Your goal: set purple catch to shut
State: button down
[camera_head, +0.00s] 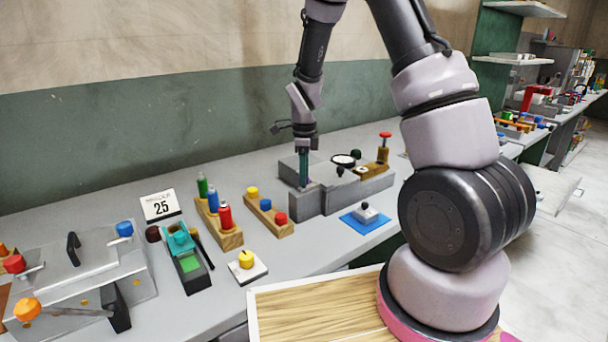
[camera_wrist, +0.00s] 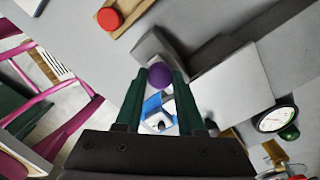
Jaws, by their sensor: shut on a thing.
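The purple catch's round knob (camera_wrist: 160,75) shows between my fingertips in the wrist view. My gripper (camera_head: 304,183) reaches down over the left part of the grey foam press (camera_head: 308,205) in the head view. Its two dark green fingers are closed on the purple knob, seen in the wrist view (camera_wrist: 159,80). In the head view the catch is mostly hidden by the fingers, so its exact angle is hard to tell. The press's grey body also shows in the wrist view (camera_wrist: 235,85), right of the fingers.
A dial gauge (camera_head: 343,160) and a red-topped brown post (camera_head: 383,150) stand at the press's right. A blue mat (camera_head: 352,222) with a grey piece lies in front. Wooden blocks with coloured pegs (camera_head: 218,225) stand left. Another press-like unit (camera_head: 85,275) is far left.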

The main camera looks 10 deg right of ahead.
aim_at(312, 184)
jog(key=shift+w+d+r, duration=0.1)
jog(key=shift+w+d, duration=0.25)
jog(key=shift+d, duration=0.35)
jog(key=shift+w+d, duration=0.35)
jog(key=shift+d, duration=0.35)
jog(key=c, duration=0.5)
grip_release()
notch_tip(312, 184, up, 11)
jog(key=shift+s, duration=0.1)
